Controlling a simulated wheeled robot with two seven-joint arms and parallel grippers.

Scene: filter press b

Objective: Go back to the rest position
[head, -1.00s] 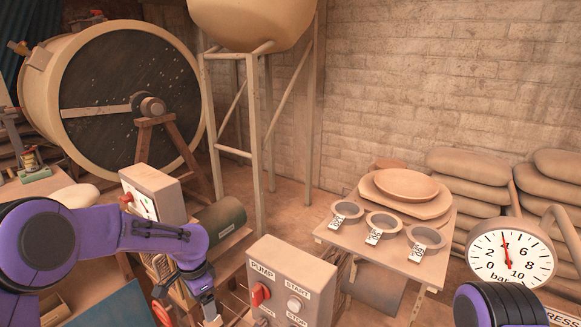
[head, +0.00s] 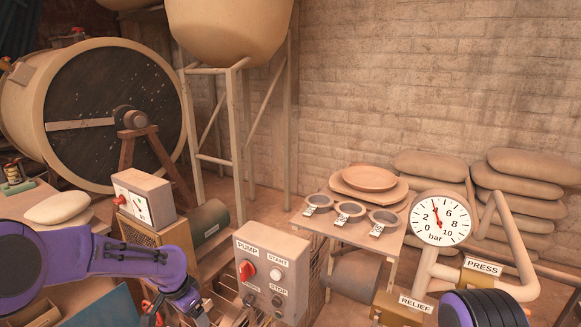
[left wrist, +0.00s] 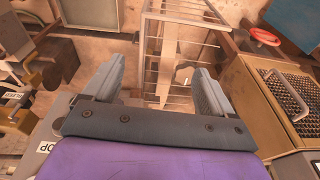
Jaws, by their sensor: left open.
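My left gripper (left wrist: 158,85) is open and empty in the left wrist view, its two grey fingers spread apart above a pale metal frame. In the head view my left arm comes in from the left, and its gripper (head: 196,312) points down near the bottom edge, left of the pump control box (head: 272,272). A dark purple and black part of my right arm shows at the bottom right of the head view. The right gripper itself is out of view.
A pressure gauge (head: 440,219) stands on pipes at the right, near the labels PRESS (head: 483,267) and RELIEF (head: 415,303). A table (head: 392,243) holds three labelled rings and plates. A large drum (head: 90,115) stands at left. A red handwheel (left wrist: 262,36) shows in the wrist view.

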